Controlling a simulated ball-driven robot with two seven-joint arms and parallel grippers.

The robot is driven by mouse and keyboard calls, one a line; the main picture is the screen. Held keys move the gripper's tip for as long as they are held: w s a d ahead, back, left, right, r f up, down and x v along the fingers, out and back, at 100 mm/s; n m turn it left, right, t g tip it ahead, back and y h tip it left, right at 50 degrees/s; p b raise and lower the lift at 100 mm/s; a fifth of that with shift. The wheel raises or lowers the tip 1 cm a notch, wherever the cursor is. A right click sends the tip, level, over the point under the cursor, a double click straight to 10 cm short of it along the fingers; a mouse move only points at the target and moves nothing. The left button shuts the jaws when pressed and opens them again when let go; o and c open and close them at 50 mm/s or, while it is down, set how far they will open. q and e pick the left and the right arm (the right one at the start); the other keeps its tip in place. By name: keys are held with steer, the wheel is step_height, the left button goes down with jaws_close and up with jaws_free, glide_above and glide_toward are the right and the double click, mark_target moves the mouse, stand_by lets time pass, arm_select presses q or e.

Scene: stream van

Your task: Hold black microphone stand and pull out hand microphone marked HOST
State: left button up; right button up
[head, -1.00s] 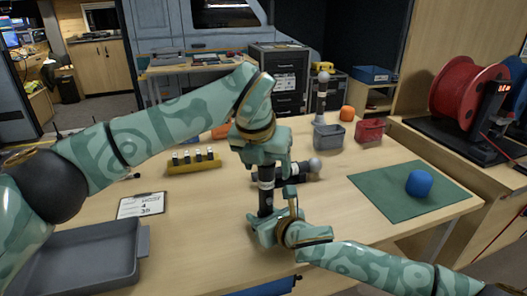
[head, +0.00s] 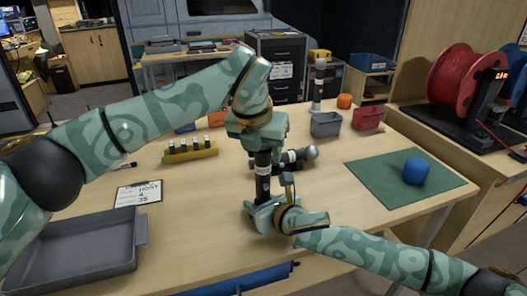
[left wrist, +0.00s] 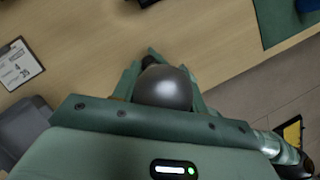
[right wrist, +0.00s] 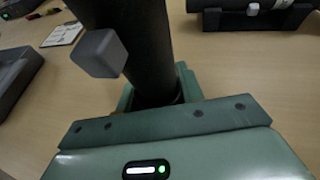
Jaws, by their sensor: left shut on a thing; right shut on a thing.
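A black upright microphone (head: 263,184) with a white band stands between my two grippers. My left gripper (head: 260,143) is shut around its upper part from above; its round grey head (left wrist: 163,88) shows between the fingers in the left wrist view. My right gripper (head: 266,212) is shut low down on the black stand (right wrist: 130,45), which has a grey cube-shaped knob (right wrist: 98,53) on its side. The joint between microphone and stand is hard to make out. No HOST marking is readable on it.
Another microphone (head: 311,152) lies just behind. One stands upright (head: 318,80) at the back, beside a grey bin (head: 326,125) and a red bin (head: 369,118). A clipboard (head: 138,193) and grey tray (head: 70,250) lie left. A green mat (head: 385,190) with a blue object (head: 417,171) lies right.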

arm_select(q)
steer(key=shift+r, duration=1.45)
arm_select(e)
steer(key=shift+s+f, duration=0.15)
steer(key=shift+f, duration=0.2)
arm_select(q)
steer(key=shift+r, duration=0.25)
steer(key=shift+r, duration=0.45)
steer(key=shift+r, duration=1.55)
arm_select(e)
steer(key=o, duration=1.1)
steer(key=shift+r, duration=0.1)
steer(key=shift+r, duration=0.1)
